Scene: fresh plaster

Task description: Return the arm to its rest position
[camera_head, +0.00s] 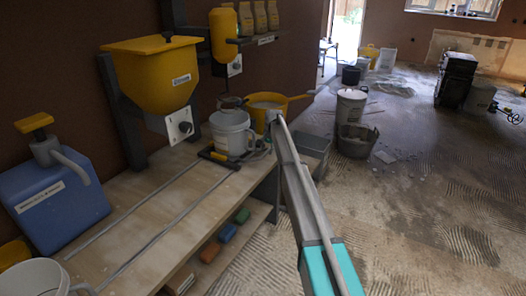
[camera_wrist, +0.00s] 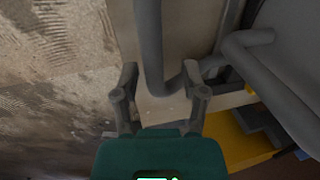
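My arm (camera_head: 310,205) reaches out from the lower right of the head view, with its far end beside the yellow pan at the back of the workbench. My gripper (camera_wrist: 162,88) shows in the wrist view with its two dark fingers apart. A grey bent bar (camera_wrist: 149,45) runs down between the fingers and curves to the right. It looks like a handle, but I cannot tell what it belongs to or whether a finger touches it. Nothing is visibly clamped. In the head view the fingers are too small and hidden to make out.
The workbench (camera_head: 140,215) carries a white mug (camera_head: 230,135), a yellow pan (camera_head: 292,98) and a blue pump container (camera_head: 60,205). A yellow hopper (camera_head: 155,75) hangs above. Coloured blocks (camera_head: 227,232) lie on the lower shelf.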

